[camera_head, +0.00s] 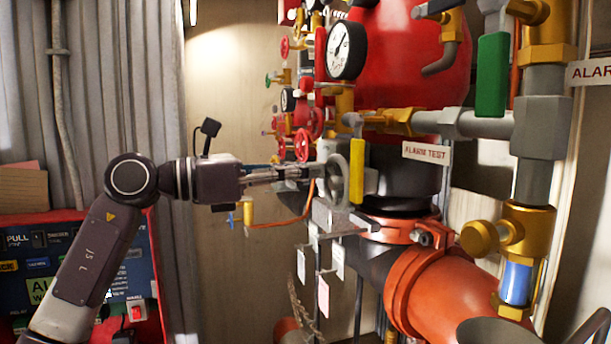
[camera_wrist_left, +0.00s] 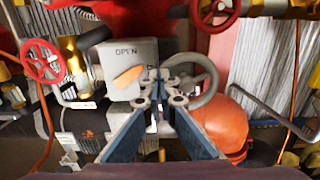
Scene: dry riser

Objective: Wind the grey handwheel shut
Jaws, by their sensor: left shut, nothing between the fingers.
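The grey handwheel (camera_head: 345,182) shows nearly edge-on in the middle of the head view. In the left wrist view its rim (camera_wrist_left: 213,78) shows more face-on, just beyond my fingers. It is beside a grey box (camera_wrist_left: 118,62) marked OPEN with an orange pointer (camera_wrist_left: 129,76). My left gripper (camera_head: 322,171) reaches in from the left, roughly level, with its tips at the wheel. In the wrist view its fingertips (camera_wrist_left: 164,88) are together in front of the wheel's lower left part, with nothing between them. Whether they touch the wheel I cannot tell. My right gripper is out of view.
Red handwheels (camera_head: 302,145) and a pressure gauge (camera_head: 347,50) crowd the pipework above. A green lever (camera_head: 491,75) and a yellow lever (camera_head: 357,170) hang nearby. A large orange pipe (camera_head: 440,275) lies below right. A red-framed panel (camera_head: 75,217) stands at left.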

